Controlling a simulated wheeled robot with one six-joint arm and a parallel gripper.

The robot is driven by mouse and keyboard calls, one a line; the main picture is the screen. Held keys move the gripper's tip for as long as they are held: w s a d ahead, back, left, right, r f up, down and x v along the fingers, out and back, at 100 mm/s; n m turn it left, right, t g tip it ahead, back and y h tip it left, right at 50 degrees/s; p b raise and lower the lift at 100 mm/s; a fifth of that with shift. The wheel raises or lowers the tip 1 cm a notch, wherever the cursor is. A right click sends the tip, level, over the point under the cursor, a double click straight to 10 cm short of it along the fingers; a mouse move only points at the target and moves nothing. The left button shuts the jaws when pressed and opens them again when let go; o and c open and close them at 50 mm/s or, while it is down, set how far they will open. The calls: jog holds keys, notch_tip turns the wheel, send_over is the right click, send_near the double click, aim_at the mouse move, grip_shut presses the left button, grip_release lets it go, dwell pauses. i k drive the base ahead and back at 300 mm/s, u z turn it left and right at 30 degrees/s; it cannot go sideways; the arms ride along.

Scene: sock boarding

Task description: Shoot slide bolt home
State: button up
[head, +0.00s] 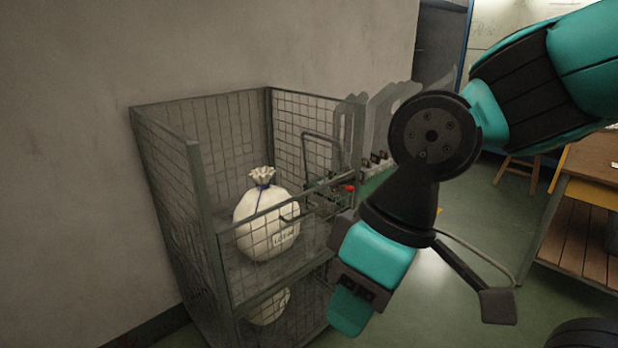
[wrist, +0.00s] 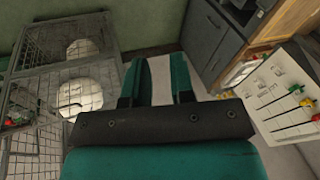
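A wire-mesh cage (head: 205,190) stands against the wall in the head view. A small red-knobbed fitting (head: 349,188), which looks like the slide bolt, is at the right end of its front rail, left of my arm. Its bolt position is too small to tell. A red spot at the cage also shows at the left edge of the wrist view (wrist: 9,122). My gripper (head: 350,312) points down, to the right of the cage and lower than the red knob, apart from it. In the wrist view my gripper (wrist: 160,75) has its teal fingers apart with nothing between them.
A tied white sack (head: 268,222) sits on the cage's upper shelf, another sack (head: 269,306) below. Grey sock-shaped boards (head: 385,110) stand behind the cage. A wooden bench (head: 580,225) is at the right. Green floor (head: 470,215) lies open between cage and bench.

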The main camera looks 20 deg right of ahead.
aim_at(350, 188)
jog(key=z, duration=0.55)
jog(key=i, duration=1.15)
jog(key=u, duration=0.6)
